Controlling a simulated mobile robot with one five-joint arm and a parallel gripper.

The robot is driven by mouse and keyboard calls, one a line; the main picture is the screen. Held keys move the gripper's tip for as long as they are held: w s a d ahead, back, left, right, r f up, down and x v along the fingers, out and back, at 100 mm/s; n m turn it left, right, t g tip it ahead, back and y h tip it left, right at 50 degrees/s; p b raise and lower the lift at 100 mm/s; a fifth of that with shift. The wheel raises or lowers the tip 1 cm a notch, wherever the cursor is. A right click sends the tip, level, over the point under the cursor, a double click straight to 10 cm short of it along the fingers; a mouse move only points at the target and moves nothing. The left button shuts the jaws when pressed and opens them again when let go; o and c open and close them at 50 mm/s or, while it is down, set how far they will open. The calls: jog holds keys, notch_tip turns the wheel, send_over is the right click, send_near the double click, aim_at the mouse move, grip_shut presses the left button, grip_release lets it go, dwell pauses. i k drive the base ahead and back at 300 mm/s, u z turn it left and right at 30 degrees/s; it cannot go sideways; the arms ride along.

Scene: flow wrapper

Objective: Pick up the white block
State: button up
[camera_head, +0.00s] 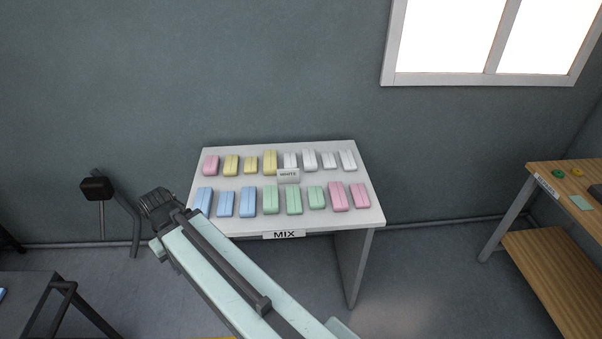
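Several white blocks stand in the back row on the right half of a white table (220,223). One white block (309,160) is in the middle of them, another white block (348,160) is at the right end, and one (290,161) is partly hidden behind a small sign reading WHITE (288,175). My arm reaches up from the bottom of the picture, and its dark end, my gripper (153,200), is left of the table's front left corner, well apart from the white blocks. The fingers do not show clearly.
Pink (211,165) and yellow (231,164) blocks share the back row; blue (204,201), green (270,199) and pink blocks fill the front row. A MIX label (284,234) is on the front edge. A wooden shelf unit (560,240) stands right, a dark table (30,300) lower left.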

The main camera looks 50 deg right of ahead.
aim_at(284, 176)
jog(key=z, duration=0.1)
jog(key=i, duration=1.3)
jog(key=u, duration=0.85)
